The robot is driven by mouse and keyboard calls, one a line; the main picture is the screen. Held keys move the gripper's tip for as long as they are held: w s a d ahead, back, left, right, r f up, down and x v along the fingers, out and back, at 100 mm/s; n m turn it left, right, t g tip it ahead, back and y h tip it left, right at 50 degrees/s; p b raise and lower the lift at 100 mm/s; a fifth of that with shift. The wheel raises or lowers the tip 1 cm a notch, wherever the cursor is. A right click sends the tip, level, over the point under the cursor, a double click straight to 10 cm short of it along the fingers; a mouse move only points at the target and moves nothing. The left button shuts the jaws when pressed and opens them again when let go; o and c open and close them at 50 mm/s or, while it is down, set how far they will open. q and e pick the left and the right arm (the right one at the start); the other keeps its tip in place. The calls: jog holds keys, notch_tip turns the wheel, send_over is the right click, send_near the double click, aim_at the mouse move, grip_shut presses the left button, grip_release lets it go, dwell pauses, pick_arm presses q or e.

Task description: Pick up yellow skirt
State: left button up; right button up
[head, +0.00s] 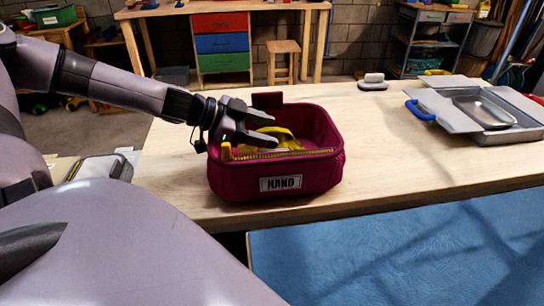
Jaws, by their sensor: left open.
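A yellow cloth item (283,139), likely the yellow skirt, lies inside a dark red fabric bin (325,173) on the wooden table. I cannot tell whether the fingers touch the cloth. My right gripper is not in view.
The wooden table (400,140) is clear right of the bin. A grey tray (450,112) with a blue handle and a metal dish (484,112) sits at the right. A small grey object (373,81) lies at the back edge. A blue surface (420,250) lies in front, below the table.

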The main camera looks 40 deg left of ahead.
pick_arm(q)
jog(key=shift+w+d+f, duration=0.1)
jog(key=shift+w, duration=0.05)
grip_shut()
dwell(0.4)
